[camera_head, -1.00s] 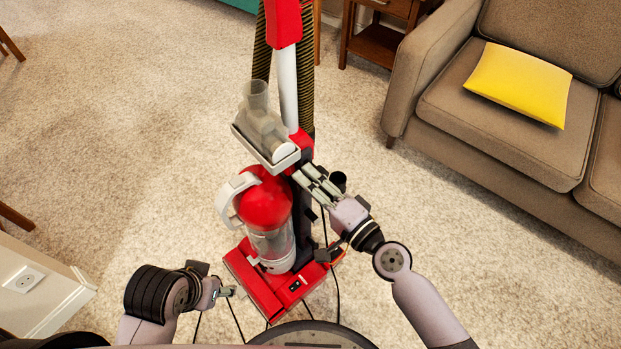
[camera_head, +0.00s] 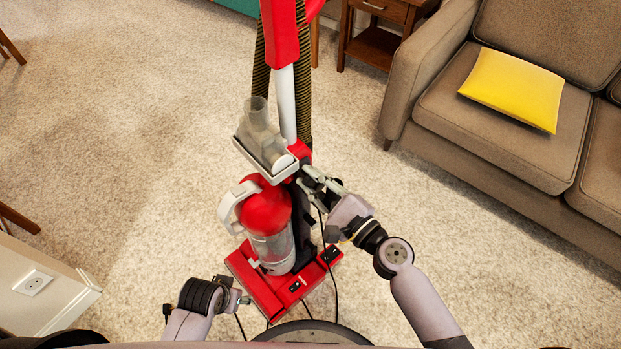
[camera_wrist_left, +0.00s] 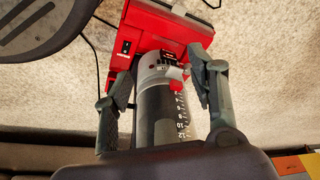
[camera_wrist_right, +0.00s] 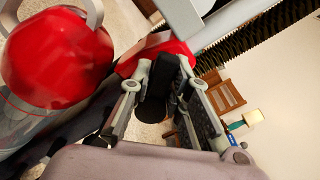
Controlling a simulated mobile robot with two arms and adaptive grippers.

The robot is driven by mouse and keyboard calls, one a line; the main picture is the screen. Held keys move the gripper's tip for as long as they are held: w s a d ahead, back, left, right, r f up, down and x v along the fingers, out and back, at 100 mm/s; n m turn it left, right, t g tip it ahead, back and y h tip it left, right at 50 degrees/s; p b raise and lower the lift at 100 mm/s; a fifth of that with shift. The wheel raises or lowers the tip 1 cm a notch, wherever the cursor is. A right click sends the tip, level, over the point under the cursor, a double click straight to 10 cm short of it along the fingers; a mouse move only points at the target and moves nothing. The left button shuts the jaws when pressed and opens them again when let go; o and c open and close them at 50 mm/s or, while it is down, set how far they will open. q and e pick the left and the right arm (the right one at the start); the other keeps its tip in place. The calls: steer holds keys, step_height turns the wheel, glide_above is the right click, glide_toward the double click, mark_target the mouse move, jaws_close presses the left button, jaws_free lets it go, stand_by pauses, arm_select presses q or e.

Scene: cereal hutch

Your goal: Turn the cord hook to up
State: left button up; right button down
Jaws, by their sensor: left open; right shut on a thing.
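The red upright vacuum (camera_head: 266,212) stands on the carpet in front of me. The cord hook is a black piece on the vacuum's right side; in the right wrist view the hook (camera_wrist_right: 160,82) sits between the two fingers. My right gripper (camera_head: 311,178) is shut on it, just below the clear nozzle attachment; it also shows in the right wrist view (camera_wrist_right: 158,92). In the head view the fingers mostly hide the hook, and its exact angle is hard to tell. My left gripper (camera_head: 243,298) is open and empty, low at the left of the vacuum base.
The clear nozzle attachment (camera_head: 263,140) and a ribbed hose (camera_head: 258,75) are on the vacuum. A loose dark cord (camera_head: 333,277) hangs beside the base. A brown sofa (camera_head: 480,120) with a yellow cushion (camera_head: 513,88) stands right.

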steer(key=m+p, duration=0.1)
steer(key=m, duration=0.1)
steer(key=m+p, duration=0.1)
steer(key=m, duration=0.1)
steer(key=d+m+p, duration=0.1)
steer(key=m, duration=0.2)
steer(key=shift+w, duration=0.35)
arm_select(q)
steer(key=s+f, duration=0.6)
steer(key=f, duration=0.6)
steer(key=shift+s+a+g+p, duration=0.25)
steer(key=shift+a+g+p, duration=0.1)
steer(key=shift+a+g, duration=0.05)
arm_select(e)
steer(key=shift+w+d+f+m, duration=0.1)
steer(key=shift+w+d+m, duration=0.1)
steer(key=shift+m, duration=0.5)
steer(key=c, duration=1.8)
jaws_free()
steer(key=shift+o, duration=1.4)
steer(key=shift+r, duration=0.2)
steer(key=v, duration=1.2)
steer(key=shift+w, duration=0.1)
